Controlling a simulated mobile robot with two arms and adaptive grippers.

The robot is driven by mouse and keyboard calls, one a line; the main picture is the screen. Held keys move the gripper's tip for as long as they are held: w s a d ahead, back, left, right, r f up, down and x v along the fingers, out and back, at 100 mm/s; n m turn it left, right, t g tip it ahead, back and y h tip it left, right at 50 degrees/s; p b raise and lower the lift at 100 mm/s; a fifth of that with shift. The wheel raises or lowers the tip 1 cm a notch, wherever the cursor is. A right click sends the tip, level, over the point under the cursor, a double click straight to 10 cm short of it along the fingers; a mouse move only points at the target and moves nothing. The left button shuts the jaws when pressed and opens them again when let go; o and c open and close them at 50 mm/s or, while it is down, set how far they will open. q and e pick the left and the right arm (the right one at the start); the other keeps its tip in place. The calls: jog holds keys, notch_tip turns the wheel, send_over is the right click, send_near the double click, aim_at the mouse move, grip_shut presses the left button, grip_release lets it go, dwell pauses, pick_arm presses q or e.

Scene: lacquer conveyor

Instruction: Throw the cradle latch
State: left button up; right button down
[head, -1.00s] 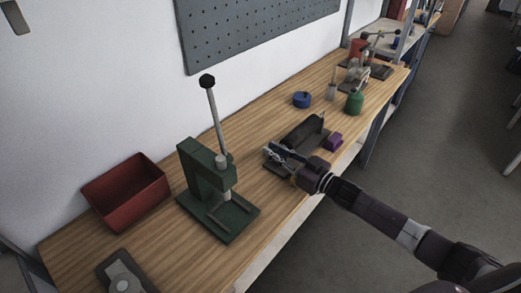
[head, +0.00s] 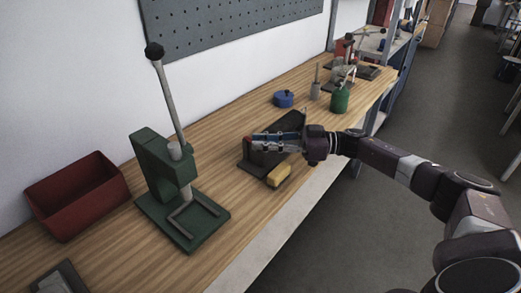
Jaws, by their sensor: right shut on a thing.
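The cradle (head: 252,163) is a dark block on a flat base, near the front edge of the wooden bench. My right gripper (head: 257,142) reaches in from the right, over the cradle. Its fingers are closed on a small part at the cradle's left end, which looks like the cradle latch. The fingers largely hide this part, so its exact position cannot be told. My left gripper is not in view.
A yellow block (head: 279,175) lies in front of the cradle. A green lever press (head: 160,167) and a red bin (head: 80,200) stand to the left. Bare bench lies between press and cradle.

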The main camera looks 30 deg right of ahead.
dwell(0.6)
jog(key=c, duration=1.8)
grip_release()
jog(key=shift+c, duration=0.2)
jog(key=v, duration=1.2)
jog(key=shift+w+d, duration=0.2)
